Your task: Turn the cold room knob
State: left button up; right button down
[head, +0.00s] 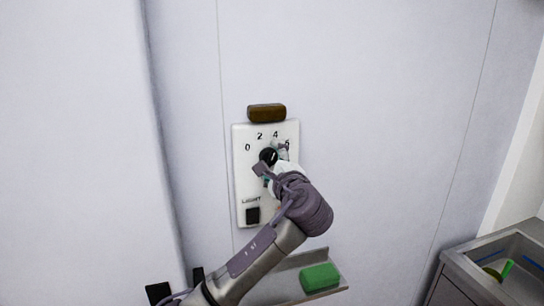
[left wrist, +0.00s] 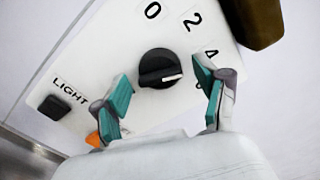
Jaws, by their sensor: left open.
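The cold room knob (head: 268,156) is a round black dial with a white pointer line, on a white wall panel (head: 243,180) with the numbers 0, 2, 4 and 6. In the left wrist view the knob (left wrist: 160,68) lies just beyond and between the fingertips, its white line pointing right, toward the higher numbers. My left gripper (head: 272,164) is open in front of the panel, with one teal-padded finger on each side of the knob. The left gripper (left wrist: 164,85) shows no clear contact with it. My right gripper is not in view.
A black light switch (head: 252,215) sits low on the panel, and a brown block (head: 266,113) is above it. A shelf with a green sponge (head: 320,278) is below. A metal sink (head: 463,262) stands at the right.

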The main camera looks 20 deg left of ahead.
pick_arm(q)
jog(key=c, duration=1.1)
jog(key=shift+f+n+b, duration=0.2)
jog(key=shift+n+b, duration=0.3)
jog(key=shift+b, duration=0.2)
jog(key=shift+c, duration=0.2)
jog(key=shift+f+n+b, duration=0.1)
jog(key=shift+n+b, duration=0.9)
jog(key=shift+b, duration=0.2)
jog(key=n+b, duration=0.2)
jog(key=n, duration=0.1)
jog(key=shift+b, duration=0.35)
jog(key=shift+r+n+b, duration=0.2)
jog(key=shift+n+b, duration=0.55)
jog(key=shift+n, duration=0.15)
